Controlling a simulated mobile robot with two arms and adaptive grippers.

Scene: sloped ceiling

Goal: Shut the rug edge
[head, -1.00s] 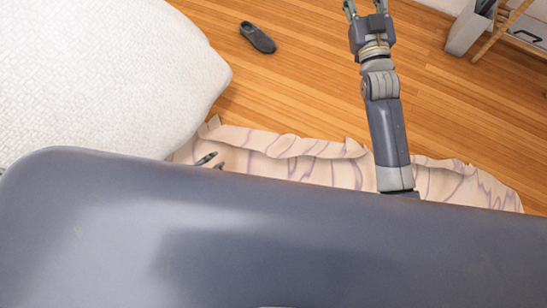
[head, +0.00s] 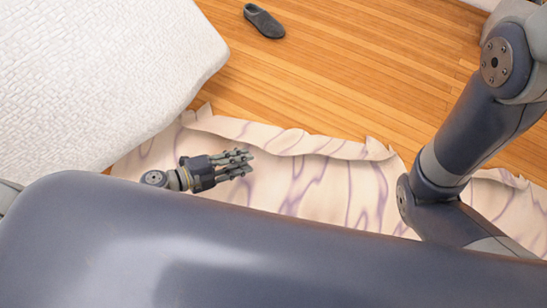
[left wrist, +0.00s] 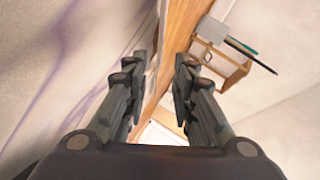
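A cream rug (head: 320,190) with purple veins lies on the wooden floor. Its far edge (head: 290,142) is raised and wavy, curling up along its length. My left gripper (head: 250,162) is over the rug, near its left part, just on the near side of the curled edge, with its fingers pointing right. In the left wrist view its two fingers (left wrist: 168,62) are apart with nothing between them, and the veined rug (left wrist: 45,75) fills the left side. I cannot tell whether the gripper touches the rug. My right gripper is out of view; the near part of the rug is hidden.
A bed with a white textured cover (head: 100,70) stands at the left, beside the rug's left end. A dark shoe (head: 264,20) lies on the floor (head: 350,70) beyond the rug. My right arm crosses the rug's right part. The floor between shoe and rug is clear.

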